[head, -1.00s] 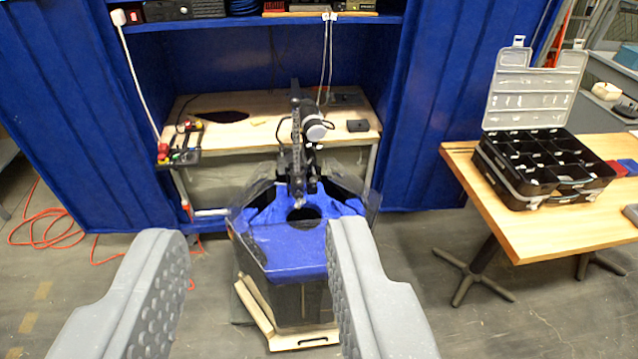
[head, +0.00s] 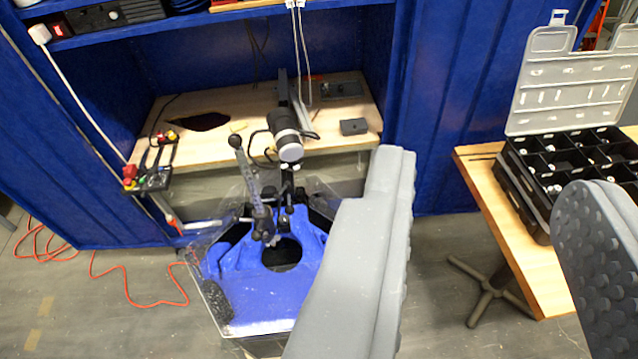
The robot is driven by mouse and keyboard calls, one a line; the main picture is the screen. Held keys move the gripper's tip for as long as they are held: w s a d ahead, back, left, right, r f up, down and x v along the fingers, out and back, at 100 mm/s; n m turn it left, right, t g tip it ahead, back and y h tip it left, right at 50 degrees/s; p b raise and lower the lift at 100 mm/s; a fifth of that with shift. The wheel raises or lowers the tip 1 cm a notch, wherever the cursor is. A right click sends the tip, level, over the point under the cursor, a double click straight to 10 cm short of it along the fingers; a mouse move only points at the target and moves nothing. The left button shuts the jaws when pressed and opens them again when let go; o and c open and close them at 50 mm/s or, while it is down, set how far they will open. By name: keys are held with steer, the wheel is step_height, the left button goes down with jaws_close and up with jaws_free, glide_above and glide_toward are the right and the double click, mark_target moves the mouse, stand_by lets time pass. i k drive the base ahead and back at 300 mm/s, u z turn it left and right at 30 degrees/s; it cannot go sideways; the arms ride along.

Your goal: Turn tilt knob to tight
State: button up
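The thruster tank (head: 222,305), a clear-walled tank with a blue top and a round dark opening, stands left of centre, partly hidden by my left finger. Over it is a black mount with a notched upright bar (head: 248,180) and a white-ended black motor (head: 288,140). Small dark knobs and a clamp (head: 263,225) sit low on the bar. I cannot tell which knob is the tilt knob or how tight it is. My gripper (head: 497,185) is open and empty. Its grey fingers are wide apart, in front of and right of the mount, not touching it.
A wooden bench (head: 205,125) in a blue-walled bay stands behind the tank, with tools on its left edge. A black organizer box (head: 525,180) with a raised clear lid sits on a wooden table (head: 490,200) at right. An orange cord (head: 130,295) lies on the floor at left.

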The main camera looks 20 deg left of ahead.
mark_target(284, 219)
steer(key=u, duration=0.2)
steer(key=i, duration=1)
steer(key=u, duration=0.55)
